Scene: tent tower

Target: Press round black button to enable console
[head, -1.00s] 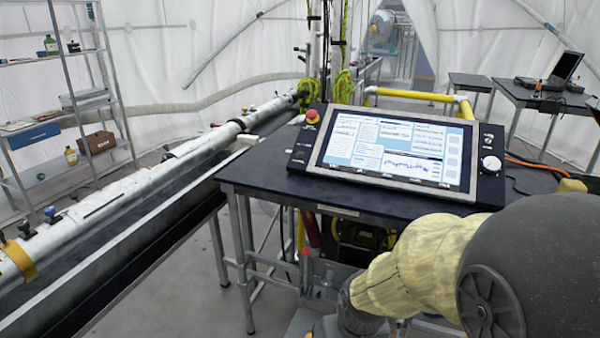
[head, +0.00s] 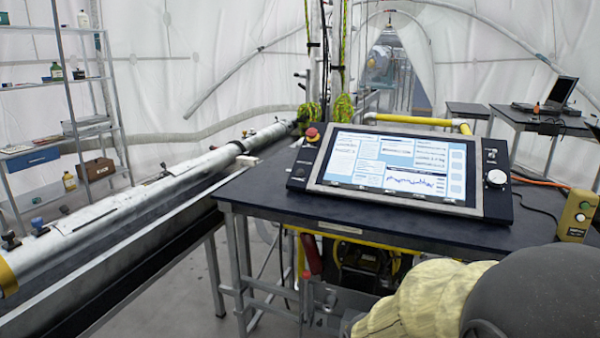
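The console (head: 402,170) is a tilted panel with a lit screen, lying on a dark table. On its left strip is a red round button (head: 312,134) at the top. Lower on that strip is a small dark round control (head: 299,172), hard to make out against the black panel; I cannot tell whether it is the round black button. The right strip has small controls (head: 490,154) and a white dial (head: 495,178). My arm shows at the bottom right, below and in front of the table. My gripper is out of view.
The dark table (head: 262,205) has bare room left of and in front of the console. A yellow control box (head: 577,215) stands at its right. A long metal pipe (head: 110,212) runs along the left. A laptop (head: 556,95) sits on a table behind.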

